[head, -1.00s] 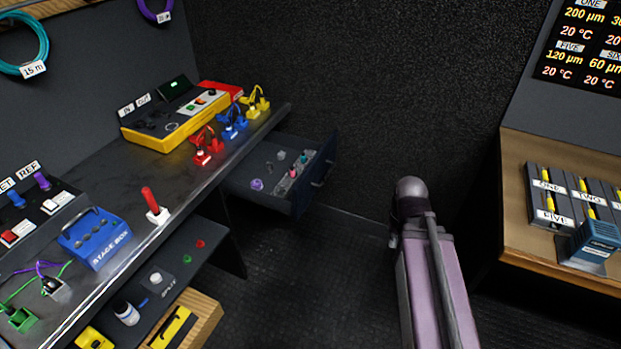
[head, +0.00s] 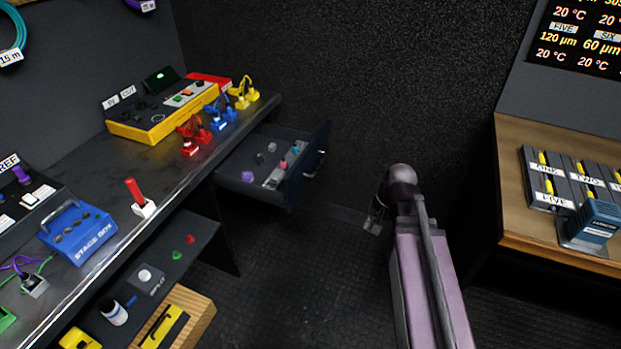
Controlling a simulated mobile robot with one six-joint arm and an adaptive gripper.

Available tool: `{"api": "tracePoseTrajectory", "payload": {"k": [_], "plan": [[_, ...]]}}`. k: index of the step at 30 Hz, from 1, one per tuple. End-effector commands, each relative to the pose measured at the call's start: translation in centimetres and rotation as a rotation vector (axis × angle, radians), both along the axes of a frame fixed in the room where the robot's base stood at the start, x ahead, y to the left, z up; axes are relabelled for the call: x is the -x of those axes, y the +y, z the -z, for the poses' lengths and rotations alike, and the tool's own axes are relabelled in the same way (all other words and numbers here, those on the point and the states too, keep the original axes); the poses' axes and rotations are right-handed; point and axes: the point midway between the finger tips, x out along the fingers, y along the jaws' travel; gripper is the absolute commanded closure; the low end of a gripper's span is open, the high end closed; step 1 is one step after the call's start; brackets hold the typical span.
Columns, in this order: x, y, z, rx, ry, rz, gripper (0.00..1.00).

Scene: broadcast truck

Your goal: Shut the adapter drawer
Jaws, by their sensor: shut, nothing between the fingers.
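The adapter drawer (head: 262,190) is a dark drawer under the far end of the long workbench. It stands pulled out, with its front panel (head: 308,165) and handle (head: 315,163) facing right. Small adapters lie inside it, among them a purple one (head: 248,177) and a light strip holding coloured pieces (head: 284,166). My gripper (head: 373,224) shows only as a small grey part beside the end of my arm. It is shut and empty, to the right of the drawer front and apart from it. The rest of it is hidden behind my arm.
The workbench (head: 170,180) carries a yellow console (head: 150,122), coloured plugs and a blue stage box (head: 78,231). A lower shelf (head: 185,262) holds small items. A wooden cabinet (head: 508,190) stands right. Open floor (head: 300,265) lies between bench and arm.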

Motion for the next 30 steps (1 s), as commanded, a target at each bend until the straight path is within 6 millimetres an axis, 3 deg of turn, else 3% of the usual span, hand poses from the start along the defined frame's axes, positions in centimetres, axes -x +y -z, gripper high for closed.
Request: {"api": "tracePoseTrajectory", "payload": {"k": [1, 3, 12, 20, 30], "plan": [[-1.3, 0.6, 1.7, -0.055, 0.006, 0.055, 1.00], [-2.6, 1.6, 2.6, -0.141, 0.023, 0.144, 1.00], [-8.3, 4.9, 4.8, -0.525, 0.164, 0.506, 1.00], [-13.3, 6.3, 5.3, -0.856, 0.383, 0.775, 1.00], [-18.9, 5.4, 4.5, -1.225, 0.758, 1.010, 1.00]]}}
